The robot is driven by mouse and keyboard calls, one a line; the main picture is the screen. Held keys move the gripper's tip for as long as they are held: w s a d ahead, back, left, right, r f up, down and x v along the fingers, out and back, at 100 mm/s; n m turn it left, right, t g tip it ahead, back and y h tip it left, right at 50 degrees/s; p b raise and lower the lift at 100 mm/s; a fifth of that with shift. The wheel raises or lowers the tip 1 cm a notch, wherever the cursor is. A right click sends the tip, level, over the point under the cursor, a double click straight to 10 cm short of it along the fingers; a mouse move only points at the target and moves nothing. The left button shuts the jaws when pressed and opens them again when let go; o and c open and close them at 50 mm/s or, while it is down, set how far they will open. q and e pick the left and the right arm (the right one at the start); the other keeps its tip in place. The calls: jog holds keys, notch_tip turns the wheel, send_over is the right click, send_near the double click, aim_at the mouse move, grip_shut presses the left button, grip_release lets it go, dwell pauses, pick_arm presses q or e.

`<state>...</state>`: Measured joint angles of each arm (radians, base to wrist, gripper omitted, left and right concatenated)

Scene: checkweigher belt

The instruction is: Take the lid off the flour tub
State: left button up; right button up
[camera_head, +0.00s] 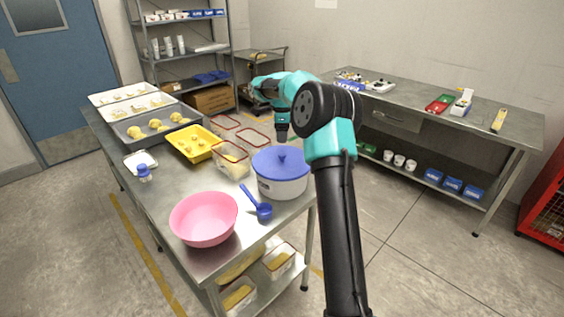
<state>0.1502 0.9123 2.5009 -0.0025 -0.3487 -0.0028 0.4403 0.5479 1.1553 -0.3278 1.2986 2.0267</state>
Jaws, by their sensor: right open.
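The flour tub (283,187) is a round white tub near the right edge of the steel table. Its blue lid (268,163) with a small knob (281,155) sits on top of it. My right gripper (282,136) points down just above and behind the lid. It is open and apart from the knob, and its fingertips are small in this view. My left gripper is not in view.
A pink bowl (204,219) and a blue scoop (262,209) are in front of the tub. A clear container (231,160) stands close to its left. The table's front middle has bare room.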

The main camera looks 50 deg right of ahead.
send_over(282, 154)
jog(key=shift+d+f, duration=0.1)
jog(key=shift+f, duration=2.05)
jog(key=shift+f, duration=2.6)
jog(key=shift+c, duration=0.2)
jog(key=c, duration=1)
jog(key=shift+r, duration=0.1)
